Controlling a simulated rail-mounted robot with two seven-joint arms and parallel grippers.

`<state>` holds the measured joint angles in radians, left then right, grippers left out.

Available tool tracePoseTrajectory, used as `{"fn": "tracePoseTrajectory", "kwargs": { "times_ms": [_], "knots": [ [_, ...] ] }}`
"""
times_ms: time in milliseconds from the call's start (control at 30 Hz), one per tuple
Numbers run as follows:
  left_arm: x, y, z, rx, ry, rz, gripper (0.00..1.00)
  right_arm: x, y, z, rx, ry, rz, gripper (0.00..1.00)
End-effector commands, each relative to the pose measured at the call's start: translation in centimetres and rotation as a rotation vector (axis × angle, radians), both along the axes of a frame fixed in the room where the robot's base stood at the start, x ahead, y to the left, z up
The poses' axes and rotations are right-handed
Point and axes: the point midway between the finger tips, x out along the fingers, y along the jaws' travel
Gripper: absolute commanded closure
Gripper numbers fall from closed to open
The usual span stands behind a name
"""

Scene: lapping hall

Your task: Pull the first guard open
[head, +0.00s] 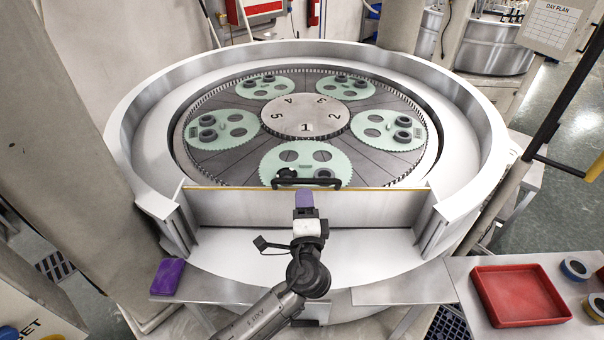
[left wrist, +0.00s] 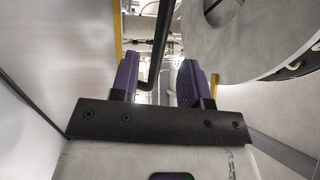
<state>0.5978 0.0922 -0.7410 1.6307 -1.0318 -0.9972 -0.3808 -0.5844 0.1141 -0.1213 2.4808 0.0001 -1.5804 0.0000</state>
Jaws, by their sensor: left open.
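The guard (head: 250,209) is a pale upright panel with a yellow top edge, standing across the front opening of the round lapping machine (head: 130,120). Its black bar handle (head: 325,183) is at the top middle. My left gripper (head: 305,199) is at the handle, coming from the front. In the left wrist view the purple fingers of the gripper (left wrist: 157,82) are apart, with the dark handle bar (left wrist: 159,45) between them. The bar looks closer to the left finger; I cannot tell whether they touch. My right gripper is not in view.
Inside the machine, green toothed carriers (head: 228,130) sit around a numbered centre disc (head: 304,117). A purple pad (head: 168,276) lies at the front left. A red tray (head: 521,296) and rings (head: 575,268) are on the right table. Metal posts flank the guard.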

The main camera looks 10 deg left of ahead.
Motion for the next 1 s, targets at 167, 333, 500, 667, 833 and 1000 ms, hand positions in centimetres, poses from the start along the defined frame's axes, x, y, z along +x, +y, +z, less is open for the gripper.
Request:
{"fn": "tracePoseTrajectory", "kwargs": {
  "times_ms": [167, 333, 500, 667, 833, 1000],
  "knots": [
    [3.3, 0.7, 0.8, 0.001, 0.000, 0.001, 0.58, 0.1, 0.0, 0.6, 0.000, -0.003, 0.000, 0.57],
    [5.7, 1.1, 1.2, 0.000, 0.001, 0.001, 0.58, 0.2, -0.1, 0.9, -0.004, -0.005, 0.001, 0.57],
    [7.1, 1.4, 1.4, -0.002, 0.002, 0.001, 0.58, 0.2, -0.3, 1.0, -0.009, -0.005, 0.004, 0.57],
    [7.8, 1.5, 1.5, -0.002, 0.002, 0.000, 0.58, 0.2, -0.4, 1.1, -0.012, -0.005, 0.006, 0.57],
    [7.9, 1.5, 1.5, -0.003, 0.001, -0.001, 0.58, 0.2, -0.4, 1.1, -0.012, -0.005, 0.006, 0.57],
    [7.9, 1.5, 1.5, -0.003, 0.001, -0.001, 0.58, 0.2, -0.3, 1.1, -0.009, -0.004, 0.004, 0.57]
  ]
}}
